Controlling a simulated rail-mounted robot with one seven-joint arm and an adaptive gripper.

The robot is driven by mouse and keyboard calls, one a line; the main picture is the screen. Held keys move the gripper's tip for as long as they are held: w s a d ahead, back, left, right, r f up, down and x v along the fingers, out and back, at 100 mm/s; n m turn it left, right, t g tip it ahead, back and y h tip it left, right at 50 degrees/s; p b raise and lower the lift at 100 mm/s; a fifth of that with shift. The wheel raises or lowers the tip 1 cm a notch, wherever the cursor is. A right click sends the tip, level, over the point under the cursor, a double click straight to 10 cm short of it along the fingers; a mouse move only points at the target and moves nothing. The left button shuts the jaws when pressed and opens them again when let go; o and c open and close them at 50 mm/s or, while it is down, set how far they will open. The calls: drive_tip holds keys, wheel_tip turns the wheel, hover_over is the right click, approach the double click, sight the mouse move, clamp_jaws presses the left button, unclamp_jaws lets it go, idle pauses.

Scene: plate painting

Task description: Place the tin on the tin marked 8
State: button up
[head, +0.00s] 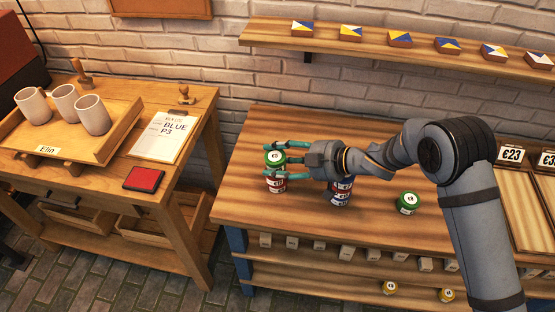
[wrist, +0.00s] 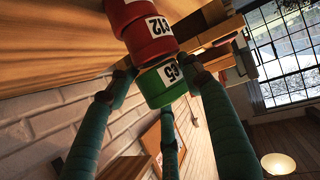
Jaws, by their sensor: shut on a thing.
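My gripper (head: 274,160) is shut on a green tin with a pale label (head: 275,157). The two look touching, but I cannot tell for certain. I cannot read a mark 8 on any tin.
Right of my gripper stands a stack of tins (head: 341,190), partly hidden by it. A green tin (head: 407,203) stands alone further right. Yellow tins (head: 390,287) are on the lower shelf. A side table with a tray of mugs (head: 62,103) is left.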

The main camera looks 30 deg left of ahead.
drive_tip(key=shift+s+d+f, duration=0.1)
drive_tip(key=shift+d+f, duration=0.15)
drive_tip(key=shift+f, duration=0.4)
drive_tip(key=o, duration=1.4)
drive_tip(key=shift+f, duration=0.1)
drive_tip(key=shift+c, duration=0.2)
drive_tip(key=shift+a+r, duration=0.1)
drive_tip(key=shift+r, duration=0.15)
drive_tip(key=shift+w+a+r, duration=0.1)
drive_tip(key=shift+w+r, duration=0.1)
drive_tip(key=shift+r, duration=0.1)
drive_tip(key=v, duration=0.7)
drive_tip(key=b+v, duration=0.1)
drive_tip(key=v, duration=0.2)
drive_tip(key=shift+w+r, duration=0.1)
drive_tip(key=shift+r, duration=0.35)
